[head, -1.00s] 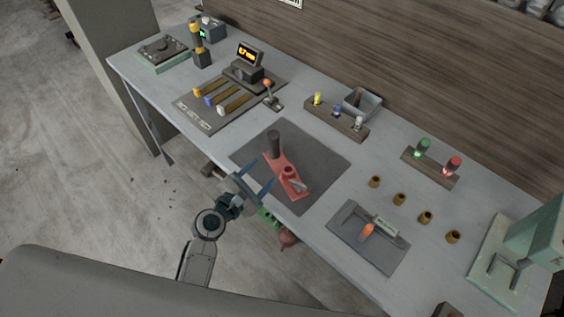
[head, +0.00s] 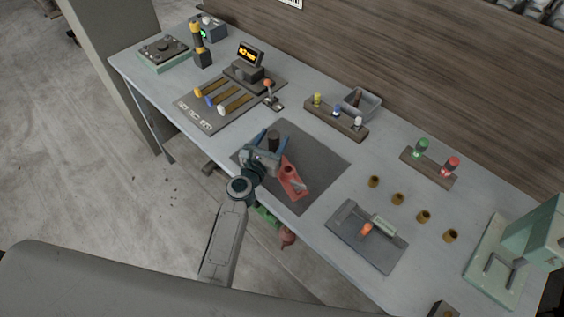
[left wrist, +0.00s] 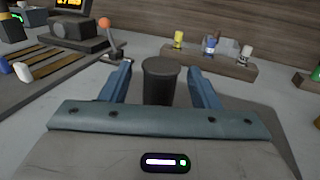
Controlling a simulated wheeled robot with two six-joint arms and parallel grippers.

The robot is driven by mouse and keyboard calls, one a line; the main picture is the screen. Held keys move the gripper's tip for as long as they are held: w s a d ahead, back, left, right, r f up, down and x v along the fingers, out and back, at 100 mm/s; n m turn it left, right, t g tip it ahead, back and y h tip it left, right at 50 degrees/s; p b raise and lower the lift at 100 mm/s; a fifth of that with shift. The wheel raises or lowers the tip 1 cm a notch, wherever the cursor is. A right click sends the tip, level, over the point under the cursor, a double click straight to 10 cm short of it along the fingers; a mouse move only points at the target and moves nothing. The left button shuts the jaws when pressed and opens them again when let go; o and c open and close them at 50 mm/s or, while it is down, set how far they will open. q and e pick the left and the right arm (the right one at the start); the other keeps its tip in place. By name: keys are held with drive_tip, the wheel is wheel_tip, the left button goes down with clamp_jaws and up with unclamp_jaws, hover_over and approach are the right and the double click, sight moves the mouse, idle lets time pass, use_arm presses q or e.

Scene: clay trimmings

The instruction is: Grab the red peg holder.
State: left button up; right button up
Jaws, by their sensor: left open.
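The red peg holder (head: 292,181) lies on the dark grey mat (head: 319,160) near the table's front edge, with a black cylinder (head: 274,138) standing at its far end. My left gripper (head: 268,137) is open, with its fingers on either side of the black cylinder. In the left wrist view the black cylinder (left wrist: 160,82) stands upright between the two blue fingers (left wrist: 160,85), with gaps visible on both sides. The gripper body hides part of the holder's far end in the head view. My right gripper is not in view.
Behind the mat stands a wooden rack (head: 336,119) with small coloured pieces and a grey bin (head: 362,102). A small lever with an orange knob (head: 268,84) is at the back left. A grey tray (head: 367,237) lies to the right.

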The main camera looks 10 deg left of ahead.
use_arm(q)
drive_tip(key=x, duration=0.2)
drive_tip(key=shift+w+f, duration=0.15)
drive_tip(key=shift+w, duration=0.15)
drive_tip(key=shift+s, duration=0.15)
drive_tip(key=c, duration=0.4)
clamp_jaws()
drive_tip(key=shift+r, duration=0.25)
